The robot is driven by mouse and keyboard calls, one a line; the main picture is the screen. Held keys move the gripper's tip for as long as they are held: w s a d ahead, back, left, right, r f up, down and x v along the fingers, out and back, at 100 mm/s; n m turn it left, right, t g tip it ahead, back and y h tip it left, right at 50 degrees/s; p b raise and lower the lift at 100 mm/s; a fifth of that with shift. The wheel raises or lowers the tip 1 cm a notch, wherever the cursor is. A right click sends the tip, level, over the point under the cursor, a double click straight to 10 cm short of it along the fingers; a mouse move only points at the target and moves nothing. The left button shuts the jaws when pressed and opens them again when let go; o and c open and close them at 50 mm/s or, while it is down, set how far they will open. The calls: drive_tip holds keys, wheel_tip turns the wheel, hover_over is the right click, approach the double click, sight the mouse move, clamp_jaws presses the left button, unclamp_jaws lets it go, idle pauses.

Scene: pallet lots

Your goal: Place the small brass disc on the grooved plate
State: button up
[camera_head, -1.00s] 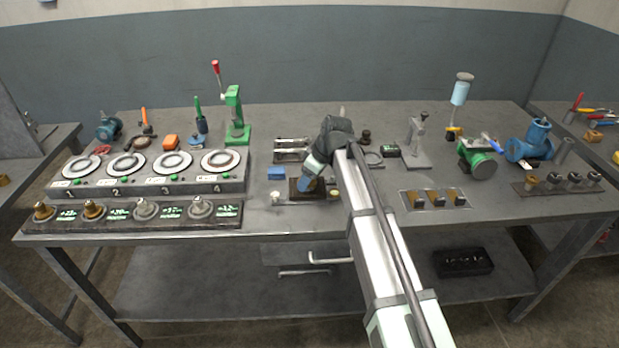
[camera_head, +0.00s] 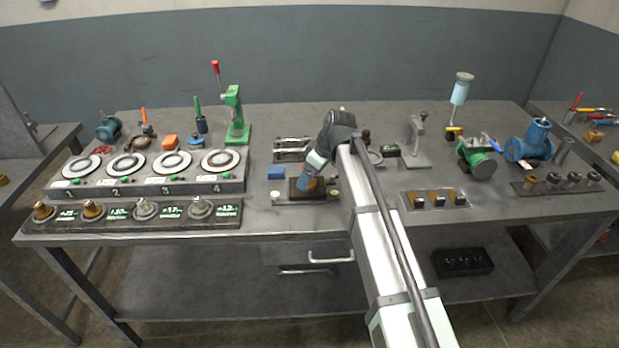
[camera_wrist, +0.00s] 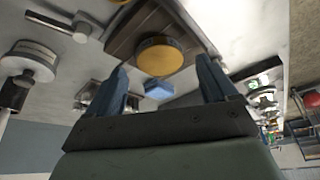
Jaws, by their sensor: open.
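The small brass disc (camera_wrist: 160,57) lies flat on a dark brown plate (camera_wrist: 128,36) in the wrist view, which I take for the grooved plate. In the head view the dark plate (camera_head: 295,190) sits near the front of the bench, below my gripper (camera_head: 306,184), which partly covers it. In the wrist view my gripper (camera_wrist: 162,66) is open, with one blue finger on each side of the disc. I see a gap between the disc and each finger. I cannot tell how high the fingertips are above the plate.
A row of numbered round pads (camera_head: 171,163) is at left. A grey stand (camera_head: 416,145) and a tray (camera_head: 433,199) are at right.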

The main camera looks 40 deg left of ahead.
drive_tip(key=v, duration=1)
drive_tip(key=shift+r, duration=0.1)
